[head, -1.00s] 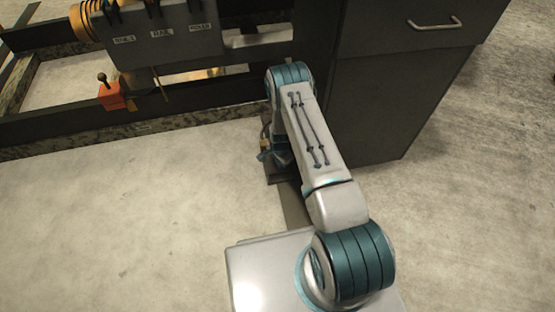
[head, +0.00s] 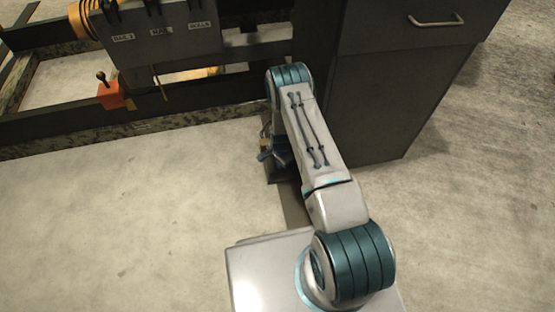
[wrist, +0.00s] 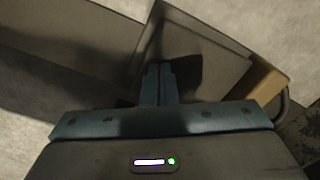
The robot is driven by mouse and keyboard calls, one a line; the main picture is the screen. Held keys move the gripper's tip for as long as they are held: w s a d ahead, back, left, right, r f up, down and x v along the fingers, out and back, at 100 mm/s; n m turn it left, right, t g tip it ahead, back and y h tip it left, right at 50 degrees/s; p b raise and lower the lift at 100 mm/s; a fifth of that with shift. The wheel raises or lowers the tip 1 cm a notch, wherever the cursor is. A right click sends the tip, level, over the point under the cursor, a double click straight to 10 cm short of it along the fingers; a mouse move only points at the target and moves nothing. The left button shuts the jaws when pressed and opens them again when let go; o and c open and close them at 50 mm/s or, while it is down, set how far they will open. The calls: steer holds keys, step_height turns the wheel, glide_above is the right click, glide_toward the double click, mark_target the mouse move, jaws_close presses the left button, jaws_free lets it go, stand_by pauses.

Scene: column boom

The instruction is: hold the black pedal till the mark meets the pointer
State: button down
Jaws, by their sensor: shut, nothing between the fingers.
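The black pedal (wrist: 215,58) shows in the wrist view as a dark plate with raised edges. In the head view it is a dark shape (head: 279,175) low by the cabinet, mostly behind my arm. My gripper (wrist: 158,68) is shut and empty, its fingertips over the pedal plate. They look very close to it, but I cannot tell whether they press on it. In the head view my gripper (head: 266,157) is small and partly hidden by my wrist. I cannot make out the mark or the pointer in either view.
A dark cabinet (head: 375,110) with a metal drawer handle stands right of my arm. A grey lever box (head: 160,38) with labels sits on the dark frame at upper left. An orange block (head: 110,95) with a knobbed lever is below it. The floor (head: 120,220) at left is clear.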

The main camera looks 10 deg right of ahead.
steer(key=shift+f+b, duration=1.2)
steer(key=shift+f, duration=0.3)
steer(key=shift+r, duration=0.1)
stand_by(4.6)
steer(key=shift+r+p, duration=2.5)
steer(key=shift+r, duration=1.5)
steer(key=shift+s+f, duration=0.1)
